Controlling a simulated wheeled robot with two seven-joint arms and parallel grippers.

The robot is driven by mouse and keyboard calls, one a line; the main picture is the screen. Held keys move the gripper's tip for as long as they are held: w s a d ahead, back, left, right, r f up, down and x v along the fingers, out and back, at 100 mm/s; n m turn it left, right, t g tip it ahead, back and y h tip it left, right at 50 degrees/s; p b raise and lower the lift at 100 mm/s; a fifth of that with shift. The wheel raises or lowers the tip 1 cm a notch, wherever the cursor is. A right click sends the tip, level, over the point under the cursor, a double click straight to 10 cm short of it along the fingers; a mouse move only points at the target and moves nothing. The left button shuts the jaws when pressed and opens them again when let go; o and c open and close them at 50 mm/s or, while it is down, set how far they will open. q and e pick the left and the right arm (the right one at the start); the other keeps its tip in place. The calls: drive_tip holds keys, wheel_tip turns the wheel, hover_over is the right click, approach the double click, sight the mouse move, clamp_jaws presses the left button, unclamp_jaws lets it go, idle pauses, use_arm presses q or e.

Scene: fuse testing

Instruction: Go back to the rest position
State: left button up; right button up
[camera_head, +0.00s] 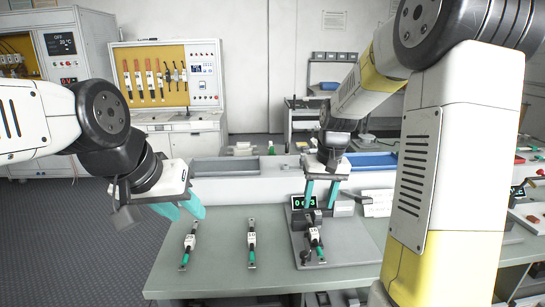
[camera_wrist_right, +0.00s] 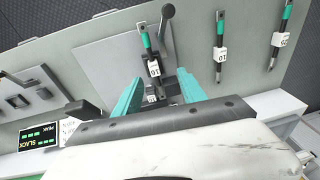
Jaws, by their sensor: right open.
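My left gripper (camera_head: 181,210) is at the left, above the table's left back corner, its teal fingers apart and empty. My right gripper (camera_head: 321,198) hangs over the testing device, teal fingers apart; its fingers also show in the right wrist view (camera_wrist_right: 152,92). One labelled fuse (camera_head: 316,240) sits in the testing device (camera_head: 300,262), below and in front of the right gripper; it shows between the fingertips' directions in the wrist view (camera_wrist_right: 152,62), with nothing gripped. Two more fuses, a left one (camera_head: 189,243) and a middle one (camera_head: 252,241), lie apart on the green table (camera_head: 215,275).
A small display (camera_head: 304,202) stands behind the device. A grey tray (camera_head: 225,166) and a blue tray (camera_head: 373,161) are on the ledge behind the table. A tool cabinet (camera_head: 167,75) stands at the back left. The table's left front is clear.

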drive_tip(key=s+r+t, duration=0.2)
drive_tip(key=s+r, duration=0.3)
drive_tip(key=s, duration=0.5)
drive_tip(key=s+a+r+t+y, duration=0.1)
drive_tip(key=s+r+t, duration=0.2)
drive_tip(key=s+r, duration=0.3)
drive_tip(key=s, duration=0.4)
drive_tip(key=shift+a+r, duration=0.2)
